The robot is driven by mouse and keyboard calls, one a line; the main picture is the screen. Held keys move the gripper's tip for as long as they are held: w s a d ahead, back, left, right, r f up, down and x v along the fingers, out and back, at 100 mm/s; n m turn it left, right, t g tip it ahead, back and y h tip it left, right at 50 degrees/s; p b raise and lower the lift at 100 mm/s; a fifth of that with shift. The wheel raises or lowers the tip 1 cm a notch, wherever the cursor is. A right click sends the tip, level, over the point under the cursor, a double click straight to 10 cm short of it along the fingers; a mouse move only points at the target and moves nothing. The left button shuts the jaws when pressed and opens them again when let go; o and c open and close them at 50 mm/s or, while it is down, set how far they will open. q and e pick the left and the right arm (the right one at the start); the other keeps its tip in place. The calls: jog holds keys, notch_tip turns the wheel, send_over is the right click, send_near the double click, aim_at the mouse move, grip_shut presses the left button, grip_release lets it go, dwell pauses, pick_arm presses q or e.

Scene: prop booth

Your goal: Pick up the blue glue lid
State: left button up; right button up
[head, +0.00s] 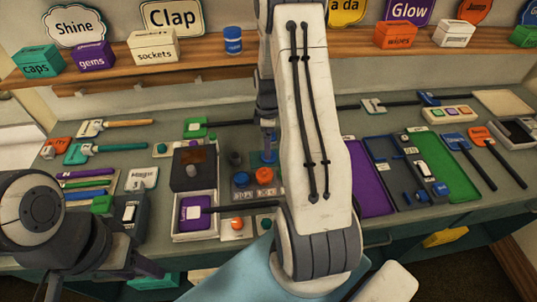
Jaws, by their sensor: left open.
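A small round blue lid (241,180) sits beside an orange lid (264,175) on a grey tray with lettering, left of my right arm. I cannot tell for certain that it is the glue lid. My left gripper (108,276) is open and empty at the lower left, well away from the lids. My right arm rises through the middle of the view and hides part of the bench. Dark parts of its far end show above the blue piece, but its fingers are not clear.
A dark box (193,168) and a white tray with a purple pad (194,215) stand left of the lids. Brushes (110,149) and pens lie further left. A purple panel (367,180) and green mat (432,165) lie right. Labelled boxes (153,47) line the shelf.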

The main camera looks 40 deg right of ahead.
jog(key=shift+f+p, duration=0.4)
jog(key=shift+f, duration=0.2)
jog(key=f, duration=0.1)
jog(key=f+p, duration=0.1)
jog(key=f, duration=0.1)
jog(key=shift+w+d+f, duration=0.1)
jog(key=shift+d+f, duration=0.05)
jog(key=shift+d, duration=0.05)
jog(key=shift+f, duration=0.5)
jog(key=c, duration=1.3)
